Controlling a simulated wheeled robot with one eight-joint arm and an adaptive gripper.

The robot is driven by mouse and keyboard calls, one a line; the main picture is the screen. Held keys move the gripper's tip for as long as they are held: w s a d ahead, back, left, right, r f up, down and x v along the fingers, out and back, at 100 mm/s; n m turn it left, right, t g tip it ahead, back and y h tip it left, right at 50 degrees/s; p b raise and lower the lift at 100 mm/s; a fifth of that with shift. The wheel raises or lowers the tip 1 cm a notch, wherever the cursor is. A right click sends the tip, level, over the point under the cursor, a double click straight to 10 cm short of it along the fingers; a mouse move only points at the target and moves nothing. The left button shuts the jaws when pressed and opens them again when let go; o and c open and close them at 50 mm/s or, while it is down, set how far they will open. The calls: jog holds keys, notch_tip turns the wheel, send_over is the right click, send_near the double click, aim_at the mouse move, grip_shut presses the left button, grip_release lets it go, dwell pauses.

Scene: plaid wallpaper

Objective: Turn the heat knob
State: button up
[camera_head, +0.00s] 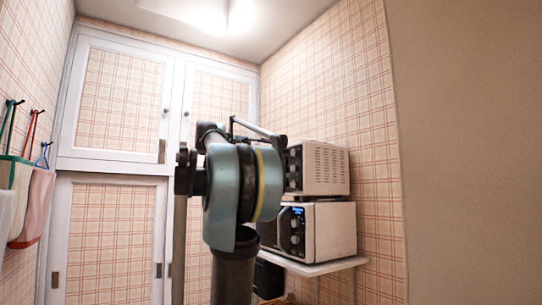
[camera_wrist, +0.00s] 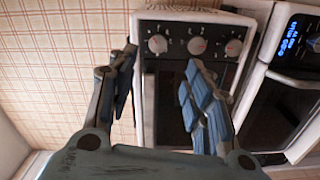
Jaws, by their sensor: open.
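A small white oven (camera_head: 325,168) stands on top of another appliance in the head view. In the wrist view its dark front carries a row of three round silver knobs: one (camera_wrist: 157,44), a middle one (camera_wrist: 198,46) and one at the right (camera_wrist: 233,48). Their labels are too small to read, so I cannot tell which is the heat knob. My gripper (camera_wrist: 161,58) is open and empty, its fingers spread in front of the oven front. The first knob shows between the fingertips; I see no clear contact. In the head view my arm hides the gripper.
A second white appliance (camera_head: 332,232) with a blue display (camera_wrist: 290,35) sits below the oven on a white shelf (camera_head: 325,267). Plaid walls and white cupboard doors (camera_head: 115,100) surround them. Bags (camera_head: 38,205) hang on hooks at the left.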

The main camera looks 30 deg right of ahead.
jog(key=shift+a, duration=0.4)
jog(key=m, duration=0.6)
send_near(292, 153)
jog(key=d, duration=0.8)
jog(key=shift+w+d, duration=0.25)
dwell(0.6)
jog(key=c, duration=1.1)
